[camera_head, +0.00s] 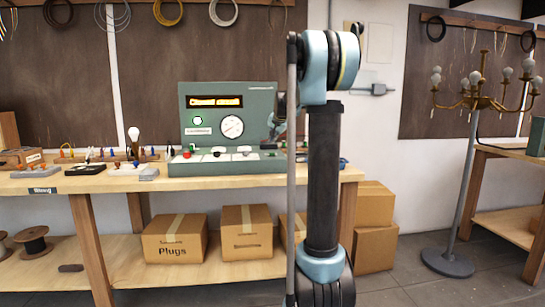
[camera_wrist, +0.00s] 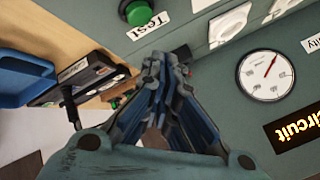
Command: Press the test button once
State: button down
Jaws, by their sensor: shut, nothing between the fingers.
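The green test button (camera_wrist: 138,12) sits in a dark collar on the sloped front of the grey-green test console (camera_wrist: 225,90), at the top of the wrist view. A white label reading "Test" (camera_wrist: 148,26) is beside it. My gripper (camera_wrist: 166,58) is shut and empty, its fingertips pointing towards the button and a short way from it in the picture. In the head view my gripper (camera_head: 273,124) is at the right end of the console (camera_head: 205,169), partly behind my arm. I cannot make out the test button there.
The console carries a round gauge (camera_head: 231,126), an amber display (camera_head: 214,101) and white switches (camera_head: 244,149). A red button (camera_head: 187,155) is at its left. Lamp parts and a bulb (camera_head: 134,134) stand left on the bench (camera_head: 100,184). A blue tray (camera_wrist: 25,82) shows in the wrist view.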

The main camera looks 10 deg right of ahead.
jog(key=shift+f, duration=1.55)
jog(key=shift+f, duration=0.1)
jog(key=shift+s+f, duration=0.1)
jog(key=shift+f, duration=0.2)
jog(key=shift+f, duration=0.35)
dwell(1.1)
jog(key=shift+r, duration=0.8)
jog(key=shift+r, duration=2.55)
